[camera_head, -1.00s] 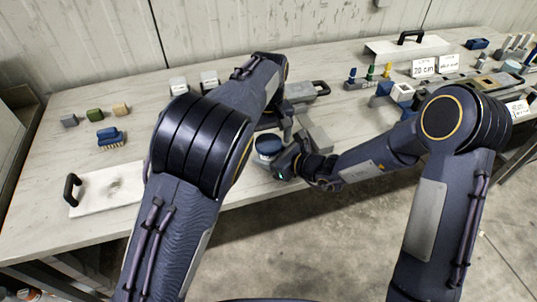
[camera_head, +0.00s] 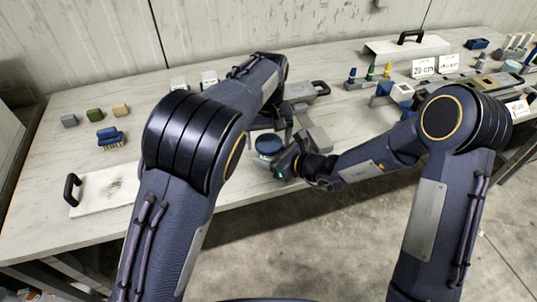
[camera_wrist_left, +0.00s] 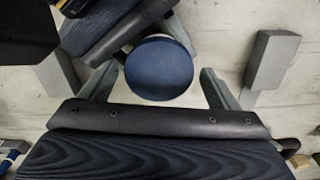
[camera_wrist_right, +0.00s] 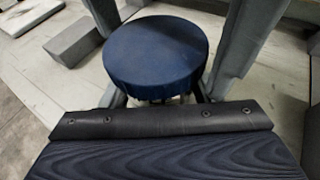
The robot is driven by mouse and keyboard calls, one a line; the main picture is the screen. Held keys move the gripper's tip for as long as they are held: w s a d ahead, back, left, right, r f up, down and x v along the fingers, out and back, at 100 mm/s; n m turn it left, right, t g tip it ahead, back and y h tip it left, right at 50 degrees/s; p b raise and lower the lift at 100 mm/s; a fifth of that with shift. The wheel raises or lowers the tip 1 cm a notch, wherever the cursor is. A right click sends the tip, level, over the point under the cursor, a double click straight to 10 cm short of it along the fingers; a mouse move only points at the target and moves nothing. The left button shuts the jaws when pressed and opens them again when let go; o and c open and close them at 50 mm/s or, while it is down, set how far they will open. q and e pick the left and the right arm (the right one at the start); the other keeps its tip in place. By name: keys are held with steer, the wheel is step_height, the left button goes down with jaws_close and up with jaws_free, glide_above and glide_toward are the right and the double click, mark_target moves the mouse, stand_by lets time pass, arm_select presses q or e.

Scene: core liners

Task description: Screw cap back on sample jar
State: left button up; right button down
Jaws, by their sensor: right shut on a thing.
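The round dark blue cap (camera_head: 268,145) sits on the sample jar near the table's front edge. It fills the middle of the right wrist view (camera_wrist_right: 155,55) and also shows in the left wrist view (camera_wrist_left: 160,68). The jar body is mostly hidden under the cap. My right gripper (camera_head: 283,160) is shut on the jar below the cap, coming from the right. My left gripper (camera_wrist_left: 160,88) is open above the cap, its fingers on either side with gaps. Whether the cap is threaded on cannot be told.
A grey block (camera_head: 317,138) lies just right of the jar. A white board with a black handle (camera_head: 105,188) lies at the left front, with a blue brush (camera_head: 108,137) behind it. Small blocks stand at the back left. Bare tabletop lies between them.

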arm_select(q)
steer(key=shift+r, duration=0.1)
steer(key=shift+r, duration=2.2)
steer(key=shift+o, duration=0.2)
steer(key=shift+o, duration=1.4)
step_height(320, 180, up, 12)
